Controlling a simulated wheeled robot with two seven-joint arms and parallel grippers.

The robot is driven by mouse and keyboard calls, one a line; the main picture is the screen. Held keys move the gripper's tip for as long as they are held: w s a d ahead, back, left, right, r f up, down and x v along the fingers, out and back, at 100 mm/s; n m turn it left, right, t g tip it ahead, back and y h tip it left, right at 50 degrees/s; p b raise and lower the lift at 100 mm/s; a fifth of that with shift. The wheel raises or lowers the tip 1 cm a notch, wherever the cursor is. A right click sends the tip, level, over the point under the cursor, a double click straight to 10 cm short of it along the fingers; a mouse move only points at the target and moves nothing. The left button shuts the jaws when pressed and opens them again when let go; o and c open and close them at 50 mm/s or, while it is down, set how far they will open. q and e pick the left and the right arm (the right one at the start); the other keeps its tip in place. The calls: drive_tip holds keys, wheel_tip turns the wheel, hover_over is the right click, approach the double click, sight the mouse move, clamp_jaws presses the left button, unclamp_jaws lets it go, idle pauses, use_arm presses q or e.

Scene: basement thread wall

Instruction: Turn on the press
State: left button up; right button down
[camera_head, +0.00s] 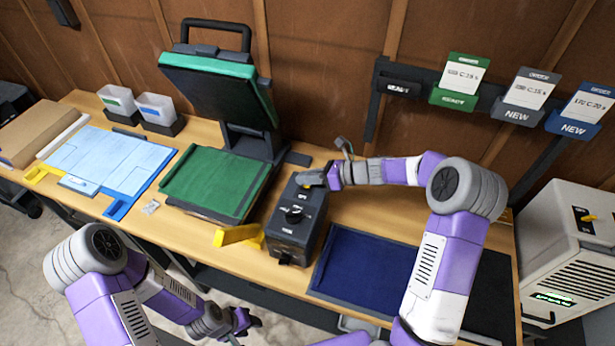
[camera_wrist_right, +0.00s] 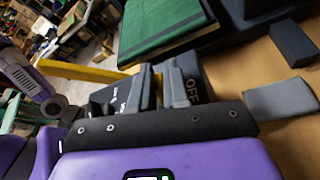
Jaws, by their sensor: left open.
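The press has a raised upper platen (camera_head: 222,85) with a green edge and a black handle. Its green lower platen (camera_head: 215,183) lies flat on the bench. My right gripper (camera_head: 318,178) is at the far top end of this box. My left gripper (camera_head: 240,324) is open and empty, low in front of the bench.
A dark blue mat or tray (camera_head: 365,268) lies right of the box. A yellow piece (camera_head: 236,235) sits at the bench's front edge. A pale blue board (camera_head: 105,160) and two bins (camera_head: 156,108) are left. A white cabinet (camera_head: 560,250) stands right. Tags hang on the wall.

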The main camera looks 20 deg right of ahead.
idle(0.3)
drive_tip(key=shift+s+a+n+t+h+b, duration=0.1)
drive_tip(key=shift+s+n+t+h+b, duration=0.15)
drive_tip(key=shift+n+b, duration=0.5)
drive_tip(key=n+t+b, duration=0.1)
drive_tip(key=b, duration=0.4)
drive_tip(key=s+a+n+t+h+b, duration=0.1)
drive_tip(key=n+b, duration=0.1)
drive_tip(key=b, duration=0.3)
drive_tip(key=shift+s+f+h, duration=0.1)
drive_tip(key=shift+f+h, duration=0.1)
drive_tip(key=shift+h, duration=0.05)
drive_tip(key=shift+s+a+r+n+t+b, duration=0.15)
drive_tip(key=shift+n+t+b, duration=0.25)
drive_tip(key=shift+b, duration=0.6)
drive_tip(key=c, duration=1.5)
unclamp_jaws()
drive_tip(key=shift+d+r, duration=0.1)
drive_tip(key=shift+d, duration=0.1)
